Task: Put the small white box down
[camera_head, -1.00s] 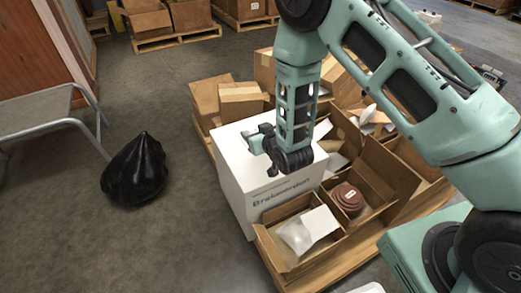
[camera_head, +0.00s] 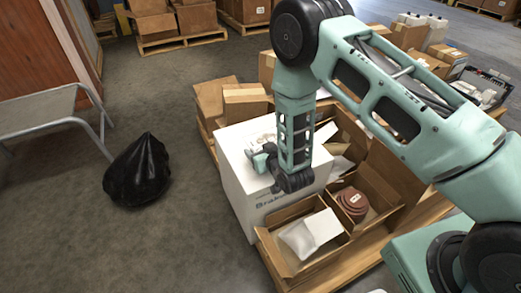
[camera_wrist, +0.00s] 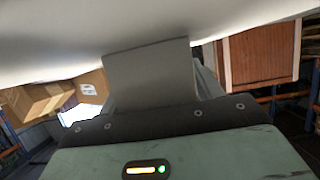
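A white box (camera_head: 245,185) with dark printing on its front stands upright on the pallet. My gripper (camera_head: 260,161) is just above its top, overlapping it and pointing left. A small pale item with faint marks (camera_head: 262,140) shows beside the fingers; I cannot tell whether it is held, a separate small box or print on the top. In the wrist view, a broad white surface (camera_wrist: 150,22) fills the upper part, close above a grey finger-like slab (camera_wrist: 150,75). The fingertips are hidden, so the opening is unclear.
Open cartons with a white packet (camera_head: 310,232) and a brown round part (camera_head: 352,200) are right of the white box. Closed cartons (camera_head: 245,103) are behind it. A black bag (camera_head: 138,172) and a grey metal stand (camera_head: 45,110) are left. Floor between is clear.

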